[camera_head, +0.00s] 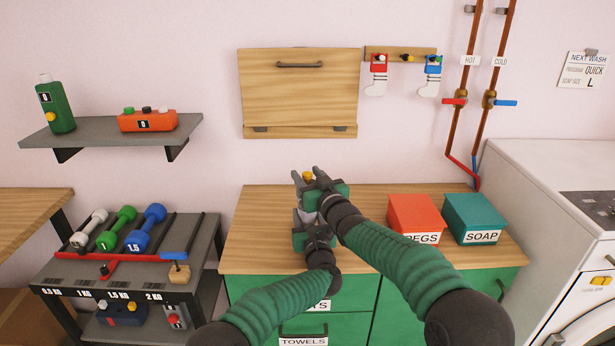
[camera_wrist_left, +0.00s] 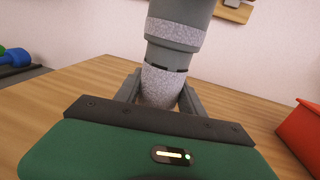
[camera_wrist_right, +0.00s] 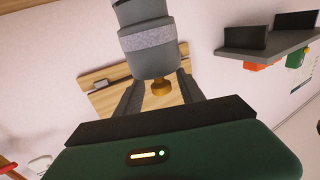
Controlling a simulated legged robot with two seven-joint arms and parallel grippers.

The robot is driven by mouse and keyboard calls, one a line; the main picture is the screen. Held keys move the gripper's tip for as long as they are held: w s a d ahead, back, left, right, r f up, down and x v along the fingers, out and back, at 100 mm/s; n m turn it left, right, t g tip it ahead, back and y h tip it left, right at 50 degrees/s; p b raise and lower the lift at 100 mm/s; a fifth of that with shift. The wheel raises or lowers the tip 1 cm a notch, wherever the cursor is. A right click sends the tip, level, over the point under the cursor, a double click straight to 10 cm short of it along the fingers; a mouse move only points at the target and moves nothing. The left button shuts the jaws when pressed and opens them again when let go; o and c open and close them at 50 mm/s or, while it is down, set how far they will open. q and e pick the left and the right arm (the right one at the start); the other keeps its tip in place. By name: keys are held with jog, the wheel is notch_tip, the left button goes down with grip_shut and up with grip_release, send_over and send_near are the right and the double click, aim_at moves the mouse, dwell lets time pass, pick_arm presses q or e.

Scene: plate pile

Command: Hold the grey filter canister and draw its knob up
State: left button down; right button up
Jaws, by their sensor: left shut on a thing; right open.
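The grey filter canister (camera_head: 309,198) stands upright over the wooden counter, mostly hidden behind my grippers in the head view. In the left wrist view its body (camera_wrist_left: 176,32) has speckled bands. My left gripper (camera_wrist_left: 160,92) is shut around its lower speckled part. The orange-yellow knob (camera_head: 307,176) is on top of the canister. In the right wrist view, which is turned over, the knob (camera_wrist_right: 161,88) sits between the spread fingers of my right gripper (camera_wrist_right: 162,92). The right gripper is open, and I cannot tell whether either finger touches the knob.
The counter (camera_head: 262,240) also holds an orange-red pegs box (camera_head: 413,212) and a teal soap box (camera_head: 474,214) to the right. A fold-down wooden panel (camera_head: 300,90) is on the wall behind. A dumbbell rack (camera_head: 120,262) stands at the left.

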jog(key=shift+c, duration=0.4)
grip_shut()
jog(key=shift+d, duration=0.1)
dwell(1.0)
